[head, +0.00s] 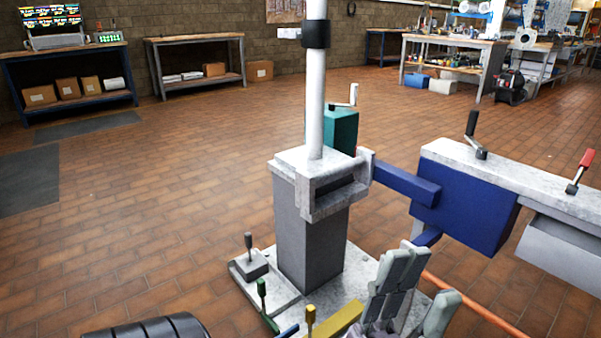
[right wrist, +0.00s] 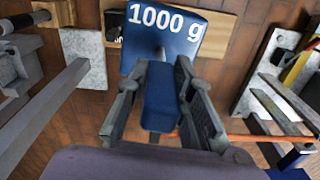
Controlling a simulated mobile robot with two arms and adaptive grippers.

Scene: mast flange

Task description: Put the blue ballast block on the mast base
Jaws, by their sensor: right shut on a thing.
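The blue ballast block (right wrist: 180,48), marked "1000 g", is in the right wrist view. My right gripper (right wrist: 160,92) is shut on its narrower blue part, with a finger on each side. The mast base plate (head: 348,278) is low in the head view, with a grey column and upright white pole on it.
Green (head: 262,290) and yellow (head: 311,318) clamp handles stand at the plate's front edge. An orange rod (head: 475,308) runs right of it. A light-topped beam (head: 520,182) with clamps is at the right. The tiled floor at left is mostly clear. Benches stand farther back.

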